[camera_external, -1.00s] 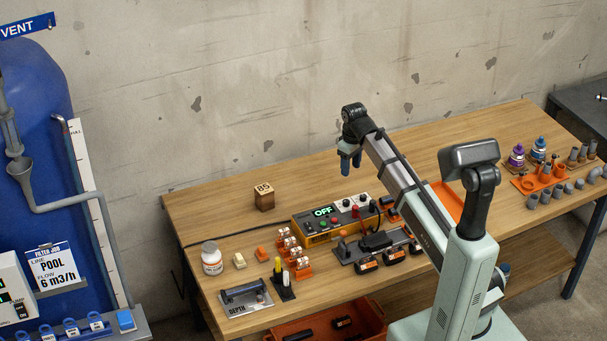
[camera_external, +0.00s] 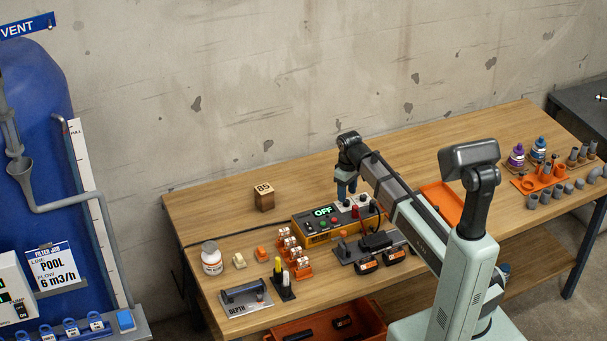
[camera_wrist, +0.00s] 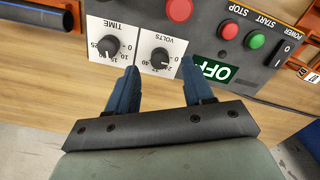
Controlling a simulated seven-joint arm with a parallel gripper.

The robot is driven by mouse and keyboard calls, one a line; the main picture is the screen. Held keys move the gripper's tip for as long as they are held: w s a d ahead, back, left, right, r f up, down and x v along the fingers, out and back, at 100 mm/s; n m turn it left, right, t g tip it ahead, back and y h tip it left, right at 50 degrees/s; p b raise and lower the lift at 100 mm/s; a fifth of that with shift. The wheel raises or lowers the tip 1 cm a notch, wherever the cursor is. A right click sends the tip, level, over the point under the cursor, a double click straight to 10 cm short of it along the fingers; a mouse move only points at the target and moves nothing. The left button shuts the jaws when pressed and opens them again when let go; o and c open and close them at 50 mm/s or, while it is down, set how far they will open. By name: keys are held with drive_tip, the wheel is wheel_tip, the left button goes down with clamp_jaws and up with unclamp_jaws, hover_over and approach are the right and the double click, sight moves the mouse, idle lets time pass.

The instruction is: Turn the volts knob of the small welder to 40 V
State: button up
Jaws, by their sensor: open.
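The small welder (camera_external: 316,237) is an orange and grey box on the bench, its green display (camera_wrist: 214,69) reading OFF. In the wrist view its panel appears upside down. The black volts knob (camera_wrist: 159,57) sits on a white dial plate marked VOLTS, with a 40 mark on its lower side; its exact setting is too small to read. My gripper (camera_wrist: 159,67) is open, its two blue fingers to either side of the volts knob in the picture. I cannot tell whether they touch it. In the external view my gripper (camera_external: 346,190) is just above the welder's knobs.
The time knob (camera_wrist: 108,46) is close beside the left finger. Red (camera_wrist: 228,30) and green (camera_wrist: 257,40) buttons and a power switch (camera_wrist: 285,48) are on the same panel. A black rack (camera_external: 375,243) stands in front of the welder.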

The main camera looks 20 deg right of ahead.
drive_tip(key=shift+f, duration=1.6)
drive_tip(key=shift+c, duration=0.3)
clamp_jaws()
